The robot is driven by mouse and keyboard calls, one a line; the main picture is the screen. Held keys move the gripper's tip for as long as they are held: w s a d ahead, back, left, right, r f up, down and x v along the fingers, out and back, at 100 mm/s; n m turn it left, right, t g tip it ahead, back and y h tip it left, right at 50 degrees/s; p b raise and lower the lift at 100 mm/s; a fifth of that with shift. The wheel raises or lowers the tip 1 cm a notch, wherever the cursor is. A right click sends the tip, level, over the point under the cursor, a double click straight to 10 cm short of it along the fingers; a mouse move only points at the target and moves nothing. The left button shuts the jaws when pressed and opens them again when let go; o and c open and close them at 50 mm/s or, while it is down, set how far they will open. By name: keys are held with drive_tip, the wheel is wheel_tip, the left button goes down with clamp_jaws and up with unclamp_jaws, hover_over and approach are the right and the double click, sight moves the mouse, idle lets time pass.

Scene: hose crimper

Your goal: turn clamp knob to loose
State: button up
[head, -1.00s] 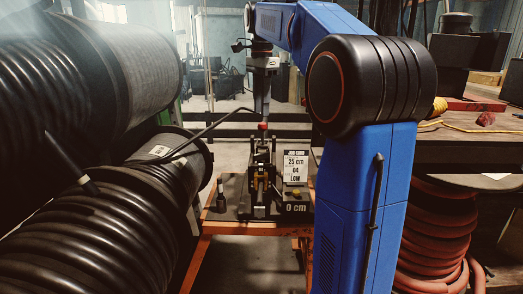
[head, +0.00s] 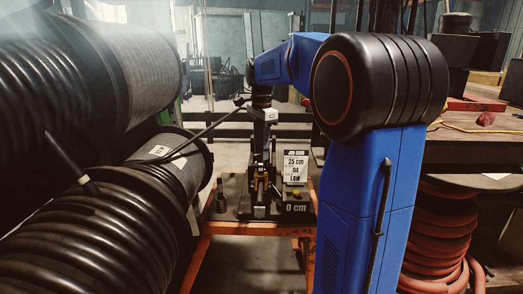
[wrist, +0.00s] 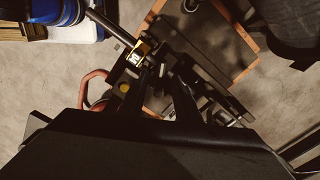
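The hose crimper (head: 260,190) stands on the orange-framed stand in the head view, dark with brass-coloured parts in its middle. My gripper (head: 262,150) points down directly over it, close to its top. In the wrist view my dark gripper (wrist: 180,108) reaches over the machine, and its fingers blend into the dark parts below. I cannot tell whether they touch anything. A small yellow knob (wrist: 124,88) and a brass block with a white number plate (wrist: 136,57) show beside the fingers. I cannot make out with certainty which part is the clamp knob.
A job card (head: 295,166) reading 25 cm, 04, LOW stands beside the crimper, above a 0 cm display (head: 296,208). A short black post (head: 221,197) stands at the stand's left. Large hose reels (head: 90,230) fill the left. A wooden bench (head: 470,150) is at right.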

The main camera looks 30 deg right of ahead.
drive_tip(key=shift+f, duration=0.2)
clamp_jaws()
